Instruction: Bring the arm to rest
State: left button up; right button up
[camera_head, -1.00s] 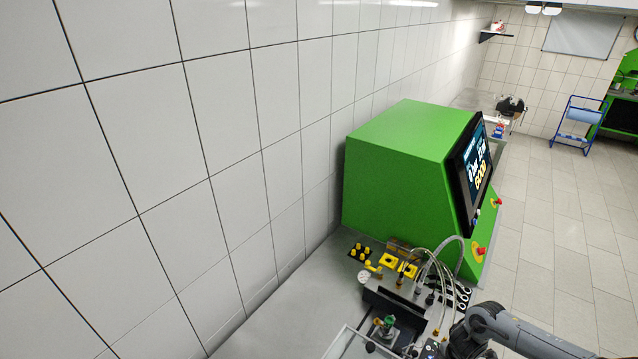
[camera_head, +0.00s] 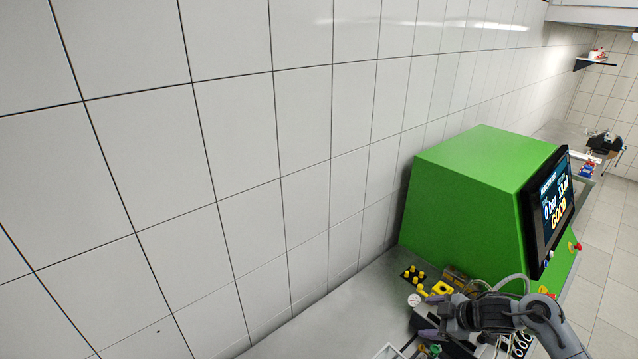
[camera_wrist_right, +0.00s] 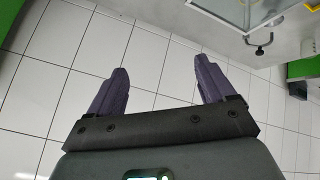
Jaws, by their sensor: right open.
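My right gripper (camera_head: 428,318) shows at the lower right of the head view, its purple fingers apart in front of the testbench fittings. In the right wrist view the same gripper (camera_wrist_right: 162,76) has its two purple fingers spread wide, with nothing between them but tiled floor. My right arm (camera_head: 545,325) reaches in from the lower right and hides part of the bench fittings. My left gripper is in neither view.
The green test machine (camera_head: 470,190) stands on the grey bench (camera_head: 330,318) against the tiled wall. Its screen (camera_head: 556,205) shows "GOOD". Yellow fittings (camera_head: 415,275) and a gauge (camera_head: 414,299) sit close by the right gripper. A black-handled clamp (camera_head: 604,142) stands farther back.

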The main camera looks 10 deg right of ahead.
jog(key=w+r+m+t, duration=0.1)
jog(key=w+r+t, duration=0.1)
jog(key=w+r, duration=0.3)
jog(key=w+d+r+m+h, duration=0.25)
jog(key=d+m+h, duration=0.35)
jog(key=d, duration=0.6)
jog(key=s+d+r+m+g+h, duration=0.2)
jog(key=s+d+m+g+h, duration=0.45)
jog(key=s+d, duration=0.5)
jog(key=s+a+f+n+y, duration=0.1)
jog(key=s+a+f, duration=0.2)
jog(key=a+f, duration=0.3)
jog(key=s+a+f+n+t+y, duration=0.1)
jog(key=s+a+f, duration=0.25)
jog(key=a, duration=0.55)
jog(key=s+a+f+n+y, duration=0.1)
jog(key=s+a+f+y, duration=0.1)
jog(key=a+f, duration=0.45)
jog(key=s+a+r+y, duration=0.1)
jog(key=s+a+y, duration=0.3)
jog(key=s+a, duration=1.4)
jog(key=s, duration=0.3)
jog(key=shift+a+r, duration=0.3)
jog(key=shift+r, duration=0.05)
jog(key=shift+y, duration=0.25)
